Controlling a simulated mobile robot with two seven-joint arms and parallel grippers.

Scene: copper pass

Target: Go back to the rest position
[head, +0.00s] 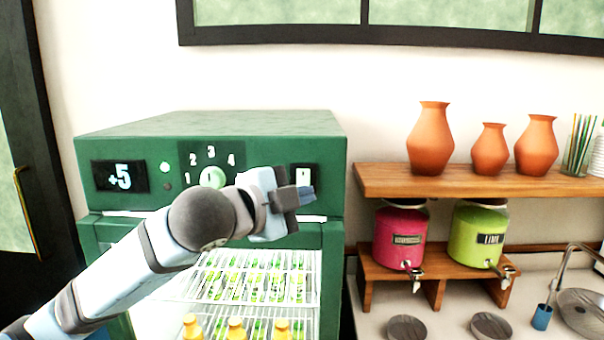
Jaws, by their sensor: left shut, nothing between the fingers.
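My left arm comes in from the lower left, and its gripper (306,195) is shut and empty. It is in front of the upper front panel of a green cooler (270,150), just below a white rocker switch (303,177). I cannot tell whether the fingertips touch the panel. A round dial (212,177) with numbers around it is left of the gripper, partly close behind my wrist. A display (119,176) reads +5. My right gripper is not in view.
The cooler's lit shelves (255,285) hold several bottles. To the right, a wooden shelf (385,180) carries three orange vases (430,140). Below stand a magenta dispenser (398,232) and a lime dispenser (478,232). A tap (560,262) is at the far right.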

